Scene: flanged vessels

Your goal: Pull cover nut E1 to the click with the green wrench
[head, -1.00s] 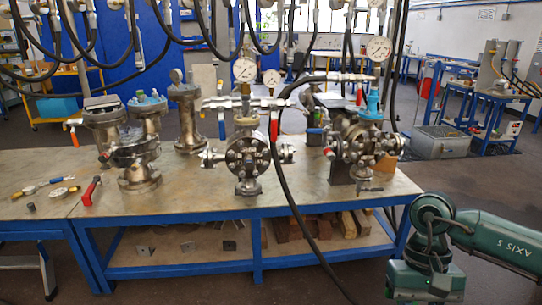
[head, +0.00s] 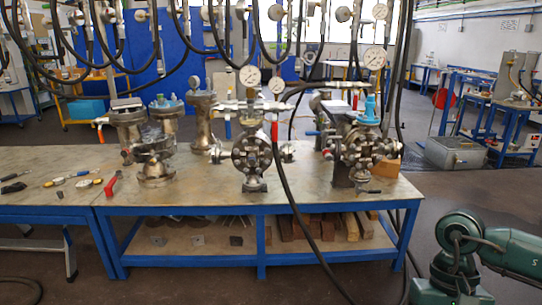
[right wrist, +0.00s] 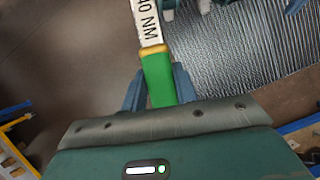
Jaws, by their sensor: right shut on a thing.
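The green wrench (right wrist: 157,68) is in the right wrist view, with a green grip, a yellow band and a white shaft marked "40 NM". My right gripper (right wrist: 159,88) is shut on its green grip. The wrench's far end runs out of that picture. In the head view, flanged vessels stand on the table: one at left (head: 155,160), one in the middle (head: 252,158) and one at right (head: 360,148). I cannot make out any E1 label or tell which nut it is. My left gripper is not in view.
The blue-framed table (head: 215,192) has a clear front strip. A red-handled tool (head: 113,184), gauges and small tools lie at its left. A black hose (head: 290,200) hangs down past the front. Wooden blocks (head: 325,226) sit on the lower shelf.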

